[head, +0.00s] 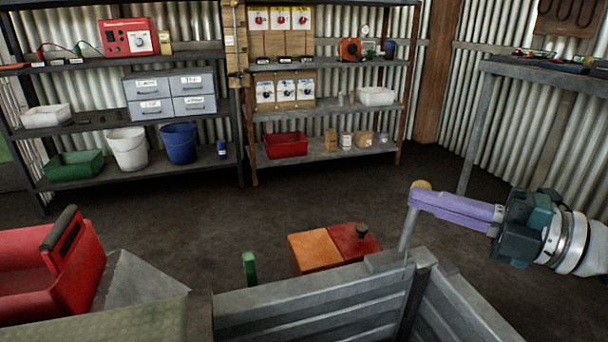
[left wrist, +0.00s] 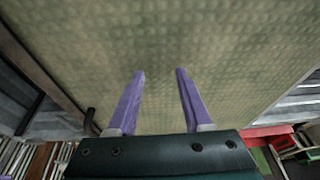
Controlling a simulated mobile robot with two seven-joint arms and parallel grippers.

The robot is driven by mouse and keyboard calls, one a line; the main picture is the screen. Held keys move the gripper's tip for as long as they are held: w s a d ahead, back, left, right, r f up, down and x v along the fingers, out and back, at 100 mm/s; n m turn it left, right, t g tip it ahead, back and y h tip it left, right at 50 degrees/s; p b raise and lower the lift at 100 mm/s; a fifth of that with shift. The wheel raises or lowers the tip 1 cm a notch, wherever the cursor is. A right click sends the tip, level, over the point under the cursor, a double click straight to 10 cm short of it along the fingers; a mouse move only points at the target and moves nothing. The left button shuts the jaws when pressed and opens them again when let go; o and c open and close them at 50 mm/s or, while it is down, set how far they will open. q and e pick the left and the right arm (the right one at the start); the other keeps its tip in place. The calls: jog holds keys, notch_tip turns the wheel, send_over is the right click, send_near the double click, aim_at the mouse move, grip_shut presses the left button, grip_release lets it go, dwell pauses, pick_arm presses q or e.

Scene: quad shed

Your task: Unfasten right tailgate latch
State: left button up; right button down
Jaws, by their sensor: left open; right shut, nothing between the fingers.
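The right tailgate latch looks like a grey lever (head: 407,230) with a tan knob (head: 421,185), standing up, slightly tilted, at the corner of the grey slatted metal tailgate (head: 310,306) in the head view. My right gripper (head: 414,198) comes in from the right. Its purple fingers are shut with nothing between them, and their tips are at the lever just below the knob. I cannot tell if they touch it. My left gripper (left wrist: 160,72) is open and empty in the left wrist view, over a greenish textured surface (left wrist: 200,35). It is outside the head view.
A red toolbox (head: 85,270) is at the left. An orange and red box (head: 316,252) and a green upright piece (head: 249,269) show behind the tailgate. Shelves (head: 150,180) with bins and buckets line the back wall. The floor (head: 310,205) between is clear.

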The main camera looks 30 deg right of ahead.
jog(key=v, duration=1)
jog(key=shift+p, duration=0.35)
